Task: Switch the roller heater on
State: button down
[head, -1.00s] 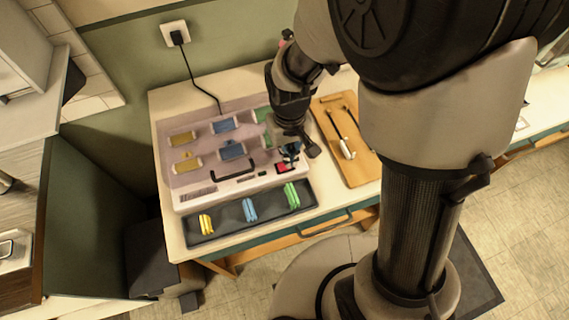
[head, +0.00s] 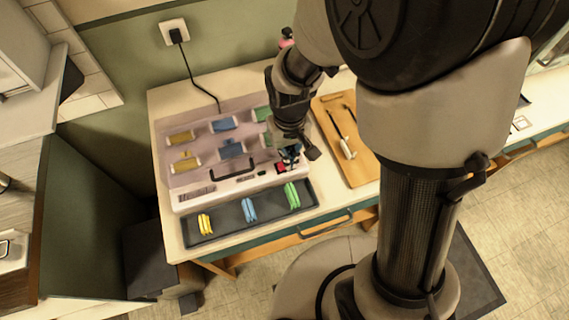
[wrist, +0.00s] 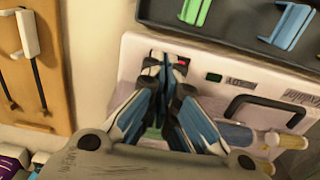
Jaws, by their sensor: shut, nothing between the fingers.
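The roller heater (head: 180,206) is a pale case with a clear lid, with yellow, blue and green rollers in rows, on the white table. Its front panel (wrist: 209,55) shows in the wrist view with a small red part (wrist: 182,62), a dark piece with a green patch (wrist: 214,77) and a black handle (wrist: 268,104). My gripper (head: 287,158) is shut and empty at the panel's right end in the head view. Its fingertips (wrist: 163,68) are beside the red part and hide the panel behind them. I cannot tell whether they touch it.
A dark tray (head: 222,226) with yellow, blue and green clips lies in front of the heater. A wooden board (head: 359,174) with a white-handled tool lies to the right. A black cord runs to the wall socket (head: 174,32).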

jog(key=shift+f, duration=0.4)
jog(key=shift+r+p, duration=2.75)
jog(key=shift+r, duration=0.8)
jog(key=shift+r, duration=0.15)
jog(key=s+d+r+m+t, duration=0.1)
jog(key=s+d+r, duration=0.2)
jog(key=r, duration=0.3)
jog(key=s+d+r+m+t, duration=0.1)
jog(key=s+d+r+t, duration=0.1)
jog(key=s+d+r, duration=0.2)
jog(key=s+d+r+m+t, duration=0.1)
jog(key=s+d+r, duration=0.3)
jog(key=r, duration=0.5)
jog(key=s, duration=0.2)
jog(key=shift+s+r+t, duration=0.3)
jog(key=shift+r, duration=0.1)
